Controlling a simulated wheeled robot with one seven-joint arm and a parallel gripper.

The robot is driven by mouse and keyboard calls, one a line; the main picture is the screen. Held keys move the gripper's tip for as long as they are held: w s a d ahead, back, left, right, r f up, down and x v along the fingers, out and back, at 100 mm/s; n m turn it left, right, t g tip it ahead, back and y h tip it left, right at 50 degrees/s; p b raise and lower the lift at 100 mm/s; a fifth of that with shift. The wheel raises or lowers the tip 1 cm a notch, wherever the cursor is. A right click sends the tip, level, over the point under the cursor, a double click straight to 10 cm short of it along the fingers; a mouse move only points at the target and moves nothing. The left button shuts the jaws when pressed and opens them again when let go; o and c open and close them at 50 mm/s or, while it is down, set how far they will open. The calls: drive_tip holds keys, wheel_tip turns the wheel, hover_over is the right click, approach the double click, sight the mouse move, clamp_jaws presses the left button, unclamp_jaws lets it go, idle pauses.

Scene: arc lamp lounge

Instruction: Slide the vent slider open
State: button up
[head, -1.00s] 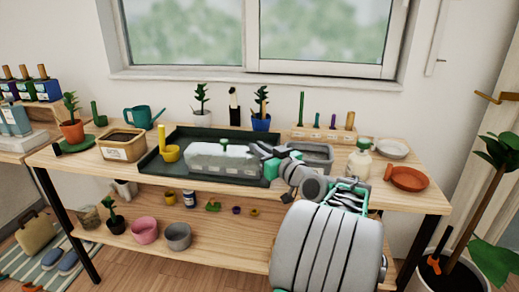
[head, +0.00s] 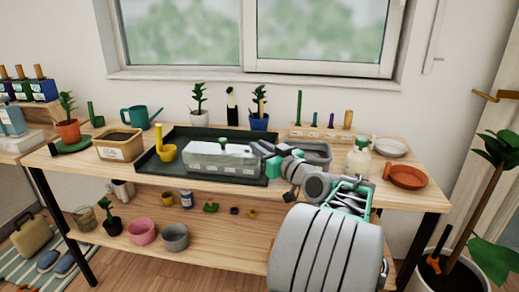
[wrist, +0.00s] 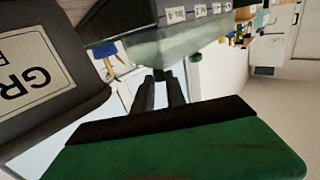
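The propagator box (head: 205,165), with a clear, greyish lid (head: 238,153), sits on the dark tray. A small green knob (head: 223,141) stands on top of the lid; it also shows in the wrist view (wrist: 195,57). I cannot tell for certain which piece is the vent slider. My gripper (head: 258,147) is at the lid's right end. In the wrist view its two dark fingers (wrist: 160,82) stand a little apart, pointing at the lid. A small dark piece shows at the fingertips; whether they touch it is unclear.
The dark tray (head: 152,168) lies on the wooden bench. A grey labelled bin (head: 318,152) stands close to my gripper and fills the wrist view's left side (wrist: 45,70).

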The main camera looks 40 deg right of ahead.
drive_tip(key=o, duration=0.4)
drive_tip(key=shift+s, duration=0.1)
drive_tip(key=s, duration=0.5)
drive_tip(key=s+a, duration=0.1)
drive_tip(key=s, duration=0.1)
drive_tip(key=shift+s, duration=0.3)
drive_tip(key=shift+a, duration=0.1)
